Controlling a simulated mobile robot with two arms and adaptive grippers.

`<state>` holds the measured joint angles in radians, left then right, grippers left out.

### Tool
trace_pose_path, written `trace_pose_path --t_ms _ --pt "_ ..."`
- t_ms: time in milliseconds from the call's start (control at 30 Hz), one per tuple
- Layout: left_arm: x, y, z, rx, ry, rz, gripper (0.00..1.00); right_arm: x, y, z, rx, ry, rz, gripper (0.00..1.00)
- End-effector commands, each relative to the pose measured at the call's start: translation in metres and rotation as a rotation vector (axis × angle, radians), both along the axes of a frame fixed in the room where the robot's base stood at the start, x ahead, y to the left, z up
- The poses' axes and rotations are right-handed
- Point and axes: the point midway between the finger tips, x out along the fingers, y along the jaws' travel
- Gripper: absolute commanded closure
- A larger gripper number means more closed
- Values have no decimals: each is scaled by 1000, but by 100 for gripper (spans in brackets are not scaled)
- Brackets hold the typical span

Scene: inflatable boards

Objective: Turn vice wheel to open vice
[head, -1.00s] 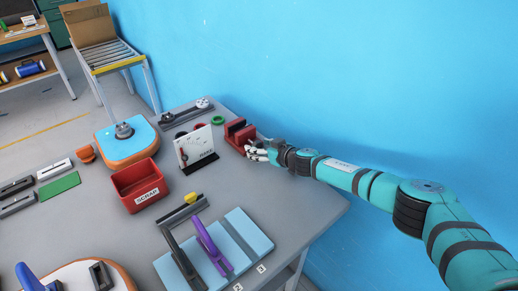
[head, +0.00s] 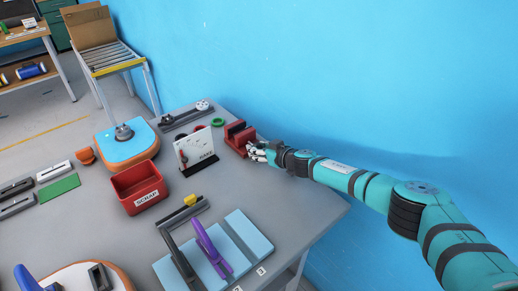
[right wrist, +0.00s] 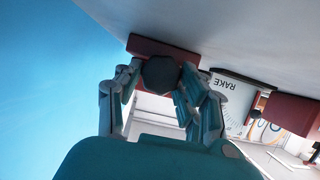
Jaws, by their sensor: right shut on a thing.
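The red vice (head: 240,137) stands at the far right edge of the grey table, near the blue wall. My right gripper (head: 258,152) reaches it from the right, at the vice's near right side. In the right wrist view the fingers (right wrist: 158,88) are shut around a dark, many-sided wheel (right wrist: 160,73), with the red vice body (right wrist: 150,47) behind it. The wheel is hidden by the fingers in the head view. The gap between the vice jaws is small and hard to judge. My left gripper is not in view.
A white gauge plate (head: 194,150) marked RAKE stands just left of the vice. A red SCRAP bin (head: 139,187), a green ring (head: 217,122) and blue strips with a purple handle (head: 211,246) are also on the table. The blue wall (head: 330,70) is close behind my right arm.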

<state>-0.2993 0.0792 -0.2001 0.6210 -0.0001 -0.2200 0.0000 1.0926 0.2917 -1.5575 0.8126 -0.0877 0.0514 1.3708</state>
Motion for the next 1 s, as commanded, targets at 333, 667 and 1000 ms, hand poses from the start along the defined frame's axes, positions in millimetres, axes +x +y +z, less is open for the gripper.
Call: trace_pose_path --t_ms 333,667,1000 --pt "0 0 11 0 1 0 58 -2 2 0 -111 -80 -1 93" --pt "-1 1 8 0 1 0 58 -3 4 -4 -311 -226 1 93" --pt "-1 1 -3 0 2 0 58 -4 5 -5 -457 -332 2 93"
